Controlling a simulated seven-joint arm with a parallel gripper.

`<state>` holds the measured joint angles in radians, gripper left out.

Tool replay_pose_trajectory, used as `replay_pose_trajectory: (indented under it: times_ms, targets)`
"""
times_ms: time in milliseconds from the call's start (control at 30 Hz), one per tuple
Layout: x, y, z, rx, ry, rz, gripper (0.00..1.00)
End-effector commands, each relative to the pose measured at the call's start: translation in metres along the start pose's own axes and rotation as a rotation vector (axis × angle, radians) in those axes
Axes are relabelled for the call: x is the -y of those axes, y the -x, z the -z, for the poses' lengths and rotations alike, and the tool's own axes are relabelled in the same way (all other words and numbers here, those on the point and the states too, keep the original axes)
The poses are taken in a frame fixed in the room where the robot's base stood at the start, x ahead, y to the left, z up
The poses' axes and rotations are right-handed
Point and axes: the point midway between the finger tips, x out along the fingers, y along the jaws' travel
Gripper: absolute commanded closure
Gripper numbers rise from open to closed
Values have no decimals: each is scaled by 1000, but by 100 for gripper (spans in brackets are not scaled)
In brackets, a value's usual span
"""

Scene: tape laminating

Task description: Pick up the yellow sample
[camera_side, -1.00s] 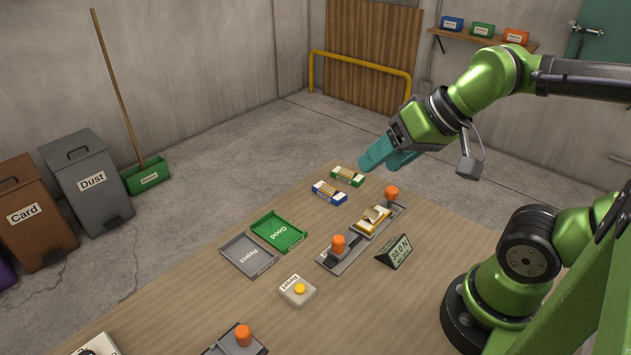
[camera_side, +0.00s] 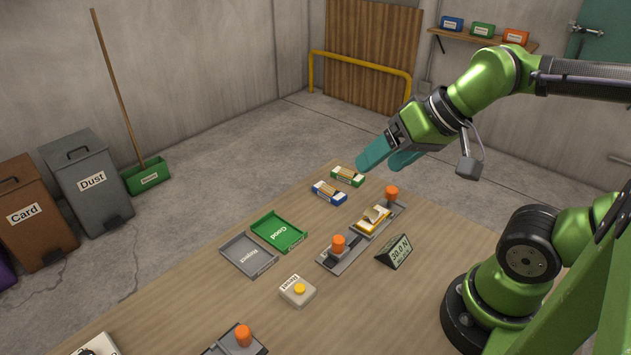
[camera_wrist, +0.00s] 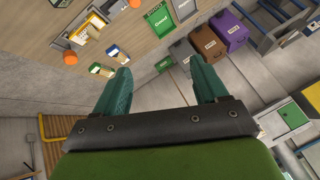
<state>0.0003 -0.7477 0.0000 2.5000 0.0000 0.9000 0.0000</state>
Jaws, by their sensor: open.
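The yellow sample (camera_side: 372,219) lies in a long grey fixture (camera_side: 331,264) between two orange knobs on the table. It has yellow and white parts, with a strip lying across its top. In the wrist view the sample (camera_wrist: 88,28) is at the upper left. My gripper (camera_side: 386,161) is in the air above the far end of the table, up and beyond the sample and apart from it. Its teal fingers are spread and empty; in the wrist view nothing is between the fingertips (camera_wrist: 160,66).
Blue (camera_side: 329,193) and green (camera_side: 347,177) boxes stand at the table's far end, below my gripper. Green (camera_side: 280,231) and grey (camera_side: 249,255) trays lie left of the fixture. A dark display sign (camera_side: 395,252) stands right of it, and a yellow-button box (camera_side: 298,291) in front.

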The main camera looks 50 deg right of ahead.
Motion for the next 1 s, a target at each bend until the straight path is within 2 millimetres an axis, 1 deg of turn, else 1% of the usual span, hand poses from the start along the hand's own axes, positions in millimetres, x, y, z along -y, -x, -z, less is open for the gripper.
replay_pose_trajectory:
  times_ms: [100,167,267,433,500,600,700,833,933,1000]
  targets:
    - [-6,-10,1,42,-22,-21,28]
    - [-12,-18,6,75,-46,-44,28]
    - [-29,-35,20,155,-164,-113,28]
    - [-73,-63,44,272,-527,-315,28]
    - [-92,-72,52,293,-688,-415,28]
    - [-115,-78,62,286,-907,-548,28]
    - [-124,-75,68,254,-1055,-621,28]
    - [-124,-71,68,230,-1154,-651,28]
    - [-127,-78,62,228,-1175,-658,28]
    - [-131,-87,56,230,-1174,-659,28]
